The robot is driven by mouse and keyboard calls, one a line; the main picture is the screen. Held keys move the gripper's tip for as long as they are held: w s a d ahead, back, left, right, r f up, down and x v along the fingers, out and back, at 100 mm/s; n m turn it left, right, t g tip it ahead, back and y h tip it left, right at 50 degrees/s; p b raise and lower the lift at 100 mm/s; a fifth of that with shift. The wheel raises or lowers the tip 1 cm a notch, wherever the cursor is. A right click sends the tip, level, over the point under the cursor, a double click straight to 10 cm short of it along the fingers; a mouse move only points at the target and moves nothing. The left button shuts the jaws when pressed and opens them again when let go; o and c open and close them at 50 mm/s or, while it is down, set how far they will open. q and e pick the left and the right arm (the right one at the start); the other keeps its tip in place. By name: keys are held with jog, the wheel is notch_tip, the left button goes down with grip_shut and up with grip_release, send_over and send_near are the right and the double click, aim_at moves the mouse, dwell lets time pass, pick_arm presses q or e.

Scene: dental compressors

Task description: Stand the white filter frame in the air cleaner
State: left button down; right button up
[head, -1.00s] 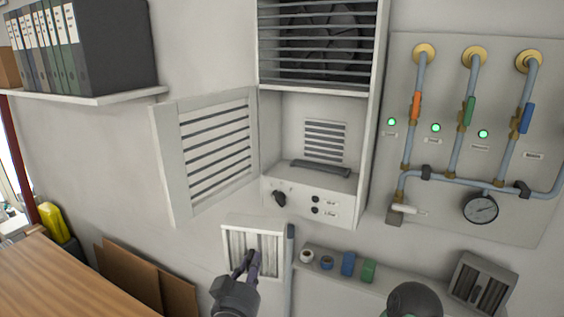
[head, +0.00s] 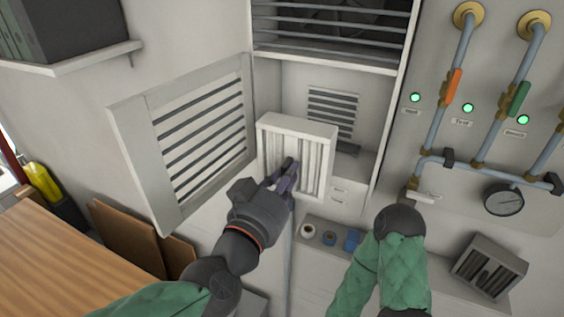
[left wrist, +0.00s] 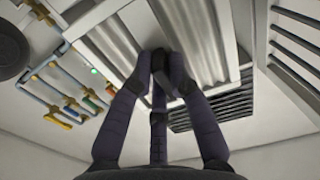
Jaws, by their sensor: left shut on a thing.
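The white filter frame (head: 318,165), with pleated ribs, is upright and slightly tilted in front of the open compartment of the air cleaner (head: 400,70). My left gripper (head: 284,178) is shut on the filter frame near its lower middle. In the left wrist view, the fingertips (left wrist: 163,76) meet on the frame's ribbed face (left wrist: 112,45). The frame hides much of the compartment floor and the control panel below. The slatted door (head: 190,140) of the air cleaner stands open to the left. My right gripper is not visible; only part of the right arm shows.
A grey filter (head: 489,267) with dark slots leans at the right. Pipes and a gauge (head: 503,200) are on the right wall. A wooden table (head: 50,265) is lower left.

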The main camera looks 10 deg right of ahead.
pick_arm(q)
jog(key=b+x, duration=0.1)
jog(key=x, duration=0.2)
jog(key=shift+w+d+f+b, duration=0.1)
jog(key=shift+d+b, duration=0.1)
jog(key=shift+b, duration=0.2)
jog(key=shift+b+x, duration=0.4)
jog(key=shift+x, duration=0.4)
jog(key=shift+f+b+x, duration=0.15)
jog(key=shift+b+x, duration=0.2)
jog(key=shift+x, duration=2.35)
jog(key=shift+f+b+x, duration=0.1)
jog(key=shift+b+x, duration=0.2)
jog(key=shift+x, duration=2.35)
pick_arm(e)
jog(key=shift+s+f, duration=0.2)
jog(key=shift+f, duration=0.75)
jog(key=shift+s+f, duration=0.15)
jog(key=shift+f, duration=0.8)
pick_arm(q)
jog(key=shift+d, duration=0.1)
jog(key=shift+f+b, duration=0.3)
jog(key=shift+f, duration=0.25)
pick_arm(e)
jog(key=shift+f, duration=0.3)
